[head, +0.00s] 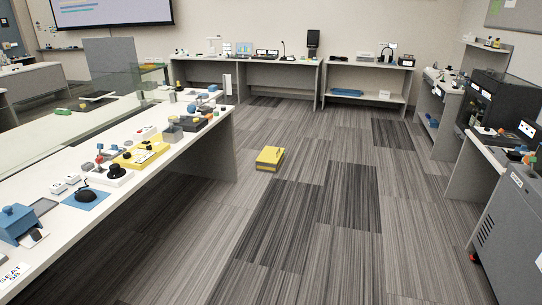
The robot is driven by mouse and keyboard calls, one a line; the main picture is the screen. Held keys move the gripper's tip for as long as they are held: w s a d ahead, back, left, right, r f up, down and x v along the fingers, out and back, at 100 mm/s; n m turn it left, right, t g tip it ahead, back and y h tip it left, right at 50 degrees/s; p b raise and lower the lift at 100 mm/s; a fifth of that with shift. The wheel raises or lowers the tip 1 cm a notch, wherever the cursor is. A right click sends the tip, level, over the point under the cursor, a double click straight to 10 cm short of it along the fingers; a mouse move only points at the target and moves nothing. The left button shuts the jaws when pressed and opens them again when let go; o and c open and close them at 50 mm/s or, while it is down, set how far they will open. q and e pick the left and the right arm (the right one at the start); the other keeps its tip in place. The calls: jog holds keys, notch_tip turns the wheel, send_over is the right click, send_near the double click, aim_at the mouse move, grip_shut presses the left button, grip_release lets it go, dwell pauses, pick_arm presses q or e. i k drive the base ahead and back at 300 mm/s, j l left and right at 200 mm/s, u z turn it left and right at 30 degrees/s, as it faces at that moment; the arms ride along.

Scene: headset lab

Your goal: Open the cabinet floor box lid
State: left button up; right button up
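A yellow box (270,158) sits on the striped carpet near the middle of the head view. Its top is yellow and looks shut, with a small dark mark on it, and a dark band shows low on its side. I cannot tell where its lid is hinged. A grey cabinet (508,232) with a small red part at its foot stands at the right edge. Neither of my grippers is in view, and nothing touches the yellow box.
A long white table (165,176) with many small items runs along the left. A shelf bench (365,76) and a desk stand at the back wall. Benches with dark machines (497,103) line the right. The carpet (325,215) around the yellow box is clear.

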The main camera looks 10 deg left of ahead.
aim_at(270, 155)
jog(key=i, duration=3.25)
jog(key=i+u, duration=0.1)
jog(key=i, duration=1.55)
jog(key=l, duration=0.1)
